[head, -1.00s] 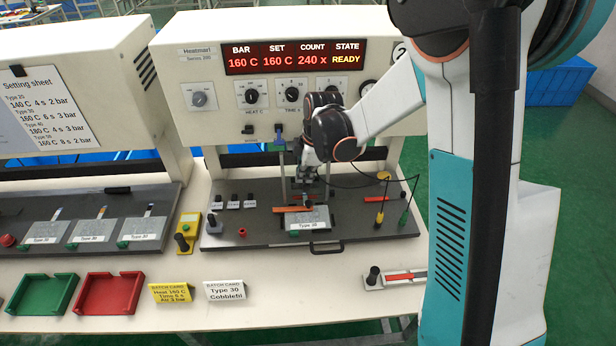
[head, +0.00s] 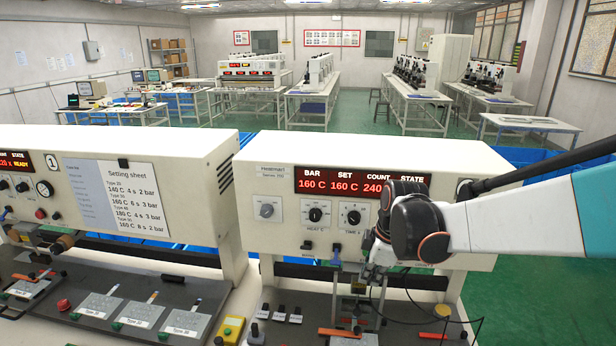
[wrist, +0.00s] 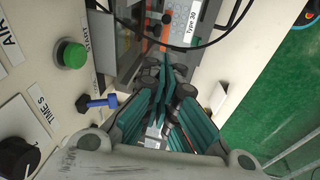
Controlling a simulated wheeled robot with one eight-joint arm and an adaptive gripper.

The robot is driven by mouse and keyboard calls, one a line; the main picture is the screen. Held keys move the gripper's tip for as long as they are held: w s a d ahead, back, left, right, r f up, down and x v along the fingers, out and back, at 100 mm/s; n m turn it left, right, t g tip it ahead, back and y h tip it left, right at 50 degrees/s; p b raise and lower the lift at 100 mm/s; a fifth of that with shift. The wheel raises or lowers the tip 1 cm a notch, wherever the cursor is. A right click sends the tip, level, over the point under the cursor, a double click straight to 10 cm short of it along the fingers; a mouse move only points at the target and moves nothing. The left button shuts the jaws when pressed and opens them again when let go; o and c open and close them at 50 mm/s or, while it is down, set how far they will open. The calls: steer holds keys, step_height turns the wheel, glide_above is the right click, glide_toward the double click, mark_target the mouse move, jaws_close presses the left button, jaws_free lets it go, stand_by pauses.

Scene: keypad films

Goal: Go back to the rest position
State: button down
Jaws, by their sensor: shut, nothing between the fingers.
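My gripper (head: 372,278) hangs fingers-down in front of the right machine (head: 290,172), below its dials and above the dark work bed (head: 285,335). In the wrist view its teal fingers (wrist: 172,88) are shut with nothing between them. My forearm reaches in from the right and covers part of the machine's panel and the end of its display (head: 345,184). A grey plate labelled Type 30 (wrist: 183,18) shows beyond the fingers in the wrist view.
A green button (wrist: 72,54) and a blue lever (wrist: 97,102) on the machine are close to my gripper. A black cable (wrist: 215,42) loops nearby. A second machine (head: 185,160) stands to the left. Green floor (head: 515,235) is open on the right.

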steer(key=s+d+f+m+t+b, duration=0.1)
steer(key=s+f+m+t+b, duration=0.1)
steer(key=s+m+b, duration=0.4)
steer(key=s+d+f+m+t+h+b, duration=0.1)
steer(key=s+m+b, duration=0.5)
steer(key=s, duration=1)
step_height(320, 180, down, 2)
steer(key=m+t, duration=0.1)
steer(key=m, duration=0.1)
steer(key=shift+s+m+t, duration=0.2)
steer(key=shift+m+t, duration=0.1)
steer(key=shift+m, duration=0.1)
